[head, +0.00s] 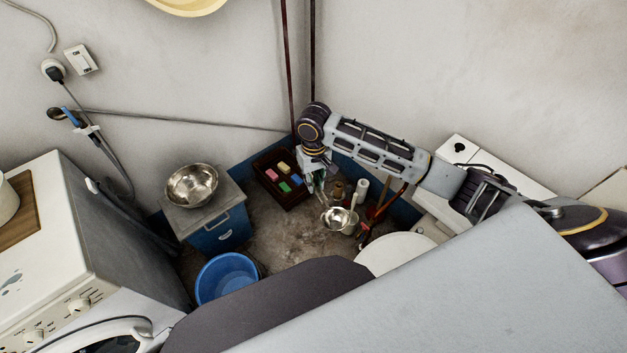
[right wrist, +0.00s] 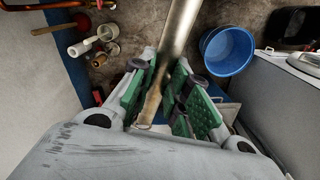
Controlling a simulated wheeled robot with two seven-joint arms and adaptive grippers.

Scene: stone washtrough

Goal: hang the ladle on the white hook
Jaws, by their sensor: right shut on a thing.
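The ladle's shiny metal bowl (head: 337,218) shows in the head view just below my right gripper (head: 316,183). In the right wrist view, my right gripper (right wrist: 165,98) is shut on the ladle's handle. The grey metal handle (right wrist: 178,35) runs up from between the green finger pads and out of the top of that view. The ladle hangs over the floor corner, clear of the walls. I cannot make out for sure a white hook in either view. My left gripper is not in view.
A metal bowl (head: 191,184) stands on a blue-fronted cabinet (head: 216,231). A blue bucket (head: 227,277) is on the floor. A dark crate (head: 270,196) holds coloured blocks. A white washing machine (head: 75,235) stands left. Bottles and a plunger crowd the corner near the ladle.

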